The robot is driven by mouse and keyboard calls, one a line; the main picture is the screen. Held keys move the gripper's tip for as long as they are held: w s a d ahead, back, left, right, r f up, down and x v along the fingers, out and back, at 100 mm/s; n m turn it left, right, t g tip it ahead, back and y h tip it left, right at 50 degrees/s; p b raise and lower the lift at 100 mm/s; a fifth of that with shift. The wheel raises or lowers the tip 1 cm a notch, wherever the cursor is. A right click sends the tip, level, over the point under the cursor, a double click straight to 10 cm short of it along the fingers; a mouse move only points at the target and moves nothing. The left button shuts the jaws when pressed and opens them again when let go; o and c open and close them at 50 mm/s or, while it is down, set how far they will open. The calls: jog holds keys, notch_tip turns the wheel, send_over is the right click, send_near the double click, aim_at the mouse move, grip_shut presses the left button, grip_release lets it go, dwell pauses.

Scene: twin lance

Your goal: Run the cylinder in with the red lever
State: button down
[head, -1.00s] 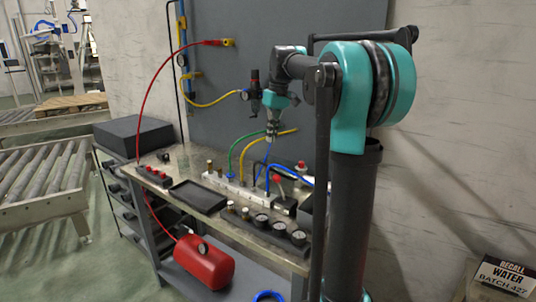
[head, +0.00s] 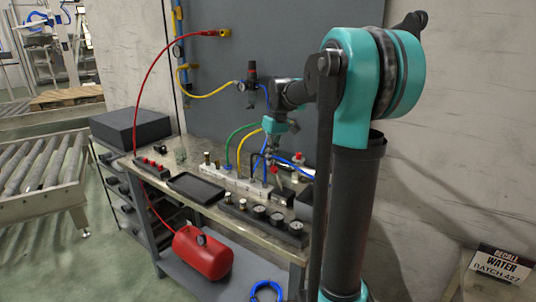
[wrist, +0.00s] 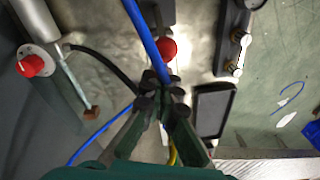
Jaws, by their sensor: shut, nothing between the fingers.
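The red lever's ball knob (head: 274,171) stands on the bench at the right end of the pale valve block (head: 222,178). In the wrist view the red ball (wrist: 167,47) lies just beyond my fingertips, partly behind a blue hose. My gripper (head: 269,152) points down above the lever, shut and empty; its fingers (wrist: 160,90) also show in the wrist view. I cannot tell whether they touch the lever. A silver cylinder body (wrist: 42,56) with a red knob lies at left in the wrist view, a bare rod reaching to a brown block (wrist: 92,113).
Blue, green and yellow hoses (head: 246,145) arch close to my gripper. A red air tank (head: 203,254) sits on the lower shelf. The grey panel stands behind.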

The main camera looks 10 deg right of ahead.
dwell(0.4)
jog(key=shift+s+d+r+t, duration=0.2)
jog(key=shift+s+d+t, duration=0.1)
jog(key=shift+d, duration=0.05)
jog(key=shift+s+d+y, duration=0.1)
jog(key=shift+s+y, duration=0.05)
jog(key=shift+y, duration=0.25)
jog(key=shift+s+d+r+t+y, duration=0.25)
jog(key=shift+s+d+t+y, duration=0.15)
jog(key=shift+s+d+t, duration=0.1)
jog(key=s+d+t+y, duration=0.4)
jog(key=s+d, duration=0.1)
jog(key=shift+s+d+y, duration=0.2)
jog(key=shift+y, duration=0.1)
dwell(1.0)
